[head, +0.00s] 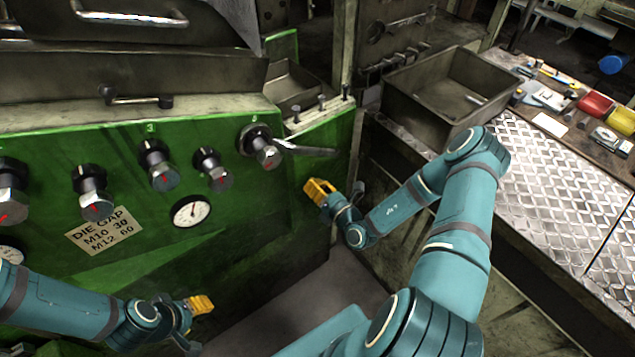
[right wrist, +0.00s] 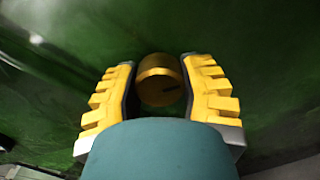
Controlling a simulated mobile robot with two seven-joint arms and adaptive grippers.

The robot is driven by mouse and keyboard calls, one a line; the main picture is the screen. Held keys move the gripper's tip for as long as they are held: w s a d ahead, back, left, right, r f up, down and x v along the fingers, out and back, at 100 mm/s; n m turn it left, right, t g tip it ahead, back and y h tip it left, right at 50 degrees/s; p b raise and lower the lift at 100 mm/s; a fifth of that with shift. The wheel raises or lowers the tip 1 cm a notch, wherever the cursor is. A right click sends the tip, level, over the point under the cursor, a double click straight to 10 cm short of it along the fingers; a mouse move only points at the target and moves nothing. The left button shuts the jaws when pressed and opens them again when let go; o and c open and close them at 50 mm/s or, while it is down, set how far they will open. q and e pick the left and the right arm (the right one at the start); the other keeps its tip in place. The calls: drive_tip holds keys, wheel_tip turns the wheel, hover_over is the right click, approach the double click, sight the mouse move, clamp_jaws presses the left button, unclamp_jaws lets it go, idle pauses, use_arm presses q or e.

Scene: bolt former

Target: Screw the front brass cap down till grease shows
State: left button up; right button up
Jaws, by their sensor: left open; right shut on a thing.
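The front brass cap (right wrist: 160,80) shows in the right wrist view as a round brass disc with a dark slot-like mark, against the green machine front. My right gripper (head: 318,191) has its yellow fingers on both sides of the cap and is shut on it. In the head view the cap is hidden by these fingers, at the right part of the green panel. I see no grease around the cap; its base is hidden. My left gripper (head: 201,304) is open and empty, low in front of the panel at the left.
Several numbered knobs (head: 160,170), a dial gauge (head: 191,211) and a DIE GAP label (head: 103,231) are on the green panel. A lever (head: 305,149) juts out above my right gripper. A metal bin (head: 408,97) and a cluttered bench with tread plate (head: 550,190) stand right.

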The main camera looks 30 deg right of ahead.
drive_tip(key=m+p, duration=0.1)
drive_tip(key=m, duration=0.3)
drive_tip(key=shift+r+m+p, duration=0.1)
drive_tip(key=shift+m+p, duration=0.2)
drive_tip(key=shift+p, duration=0.1)
drive_tip(key=shift+a+m+p, duration=0.1)
drive_tip(key=shift+m+p, duration=0.55)
drive_tip(key=shift+m, duration=1.85)
drive_tip(key=o, duration=1.2)
drive_tip(key=shift+w, duration=0.1)
drive_tip(key=s, duration=1.2)
drive_tip(key=shift+d, duration=0.45)
